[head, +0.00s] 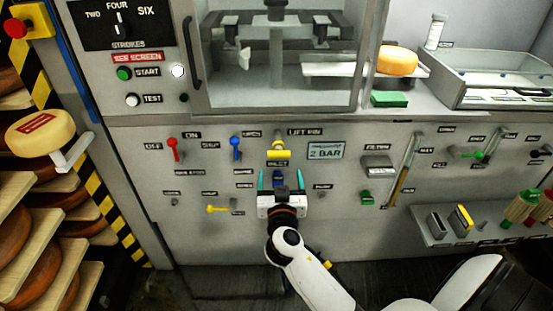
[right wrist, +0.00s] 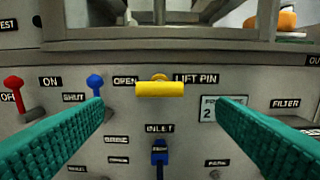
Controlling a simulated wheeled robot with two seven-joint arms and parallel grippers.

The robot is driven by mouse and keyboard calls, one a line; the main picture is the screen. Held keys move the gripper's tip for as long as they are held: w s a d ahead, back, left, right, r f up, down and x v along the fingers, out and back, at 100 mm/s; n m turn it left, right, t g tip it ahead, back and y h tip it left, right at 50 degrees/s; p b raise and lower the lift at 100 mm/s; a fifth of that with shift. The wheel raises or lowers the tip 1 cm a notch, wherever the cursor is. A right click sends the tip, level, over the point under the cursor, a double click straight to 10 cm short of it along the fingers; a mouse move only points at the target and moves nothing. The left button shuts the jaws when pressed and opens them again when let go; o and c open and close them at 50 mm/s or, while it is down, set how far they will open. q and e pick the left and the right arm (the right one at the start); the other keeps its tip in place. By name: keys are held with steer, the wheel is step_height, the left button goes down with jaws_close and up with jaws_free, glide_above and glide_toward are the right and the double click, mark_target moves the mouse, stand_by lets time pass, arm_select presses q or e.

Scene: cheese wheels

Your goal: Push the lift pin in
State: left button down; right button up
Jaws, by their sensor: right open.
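The lift pin is a yellow bar handle (head: 278,154) on the grey panel, under the LIFT PIN label (head: 305,131). In the right wrist view the yellow handle (right wrist: 160,89) lies level near the middle, with a round yellow part just behind its top. It stands out from the panel; how far is hard to tell. My right gripper (head: 281,179) has teal fingers, open and empty, just below the handle in the head view. In the right wrist view its fingers (right wrist: 160,106) spread wide to either side, apart from the handle. My left gripper is not in view.
A red lever (head: 172,148) and a blue lever (head: 236,147) stand left of the handle. A blue inlet fitting (right wrist: 159,153) sits below it. A 2 BAR plate (head: 325,151) and a filter box (head: 377,166) are to the right. A glazed press chamber is above.

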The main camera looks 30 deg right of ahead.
mark_target(278, 142)
steer(key=x, duration=0.4)
steer(key=shift+r+p, duration=0.1)
steer(key=shift+p, duration=0.25)
steer(key=x, duration=0.6)
steer(key=shift+w+p, duration=0.15)
steer(key=shift+p, duration=0.2)
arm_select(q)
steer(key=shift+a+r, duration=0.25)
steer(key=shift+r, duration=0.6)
